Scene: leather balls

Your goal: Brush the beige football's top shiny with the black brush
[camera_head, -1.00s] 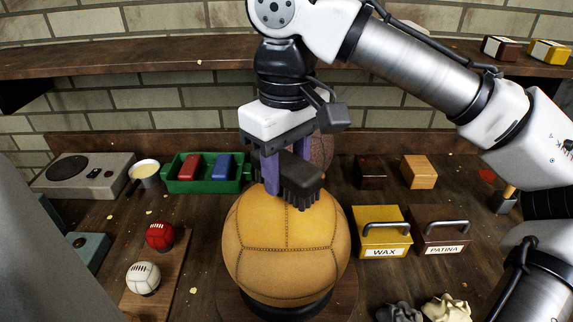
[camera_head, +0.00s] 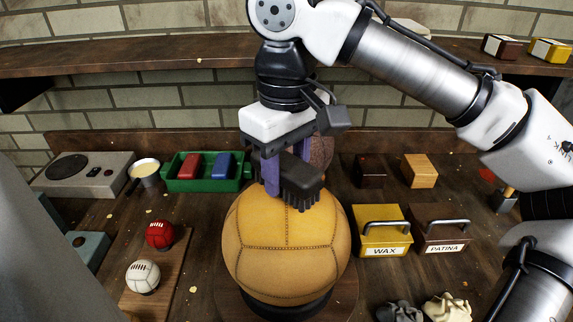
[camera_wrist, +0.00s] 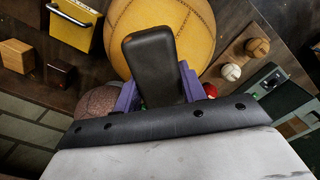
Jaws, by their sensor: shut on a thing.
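The beige football (camera_head: 285,250) sits on a dark ring stand in the middle of the bench, its stitched panels facing up. Its top looks a brighter yellow-orange than its lower sides. My gripper (camera_head: 287,172) has purple fingers and is shut on the black brush (camera_head: 301,182), bristles down. The brush is over the ball's top, slightly right of centre, and its bristles appear to touch the leather. In the wrist view the brush's back (camera_wrist: 152,62) covers part of the football (camera_wrist: 190,25).
A yellow WAX box (camera_head: 383,238) and a brown PATINA box (camera_head: 440,236) stand right of the ball. Two small balls (camera_head: 160,235) lie on a board at left. A green tray (camera_head: 205,184) and a brown ball (camera_head: 321,152) are behind.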

